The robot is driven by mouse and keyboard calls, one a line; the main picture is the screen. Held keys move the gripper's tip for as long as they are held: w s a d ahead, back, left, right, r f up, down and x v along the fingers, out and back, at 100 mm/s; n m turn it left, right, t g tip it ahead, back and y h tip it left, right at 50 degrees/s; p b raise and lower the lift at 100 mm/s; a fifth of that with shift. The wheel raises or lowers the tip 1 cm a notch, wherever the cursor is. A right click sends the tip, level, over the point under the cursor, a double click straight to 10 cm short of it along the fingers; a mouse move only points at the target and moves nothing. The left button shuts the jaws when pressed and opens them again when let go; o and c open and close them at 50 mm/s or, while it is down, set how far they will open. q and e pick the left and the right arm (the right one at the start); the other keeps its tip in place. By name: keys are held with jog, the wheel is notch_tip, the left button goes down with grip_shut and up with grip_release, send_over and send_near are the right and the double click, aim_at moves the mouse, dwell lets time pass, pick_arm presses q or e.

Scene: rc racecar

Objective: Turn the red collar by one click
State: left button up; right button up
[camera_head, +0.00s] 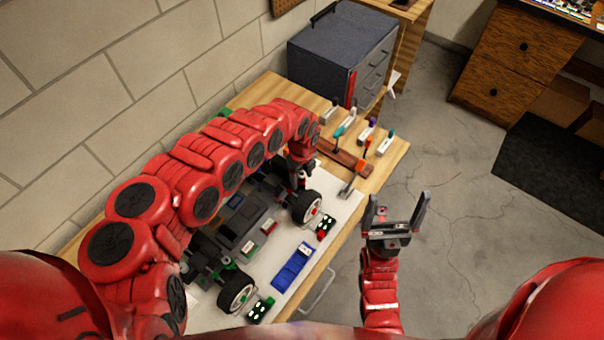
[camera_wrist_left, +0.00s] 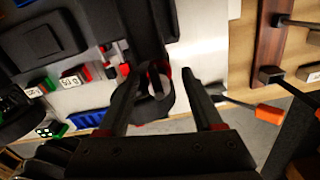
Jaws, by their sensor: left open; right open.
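The RC car (camera_head: 235,225) sits on a white mat on the workbench, its wheels showing at the near side. My left gripper (camera_head: 300,178) is over the car's far right end, partly hidden by my arm. In the left wrist view my left gripper (camera_wrist_left: 165,98) is open, its fingers on either side of a dark rounded part (camera_wrist_left: 152,104) with a pale middle. Small red patches show beside the fingers; I cannot tell which is the red collar, or whether the fingers touch it. My right gripper (camera_head: 395,212) is open and empty, fingers up, beyond the bench's right edge.
A blue tray (camera_head: 292,267) and small green-and-black blocks (camera_head: 326,225) lie near the bench's front edge. A wooden tool rack (camera_head: 344,157) with several tools stands at the right. A grey drawer cabinet (camera_head: 335,55) stands behind.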

pick_arm(q)
jog(key=r+b, duration=0.1)
jog(key=r, duration=0.4)
jog(key=r+b, duration=0.1)
jog(key=r, duration=0.4)
jog(key=shift+w+a, duration=0.1)
jog(key=shift+w, duration=0.1)
notch_tip(320, 180, up, 8)
jog(key=p, duration=0.3)
jog(key=shift+s+f, duration=0.2)
jog(key=shift+f, duration=0.05)
jog(key=shift+f, duration=0.1)
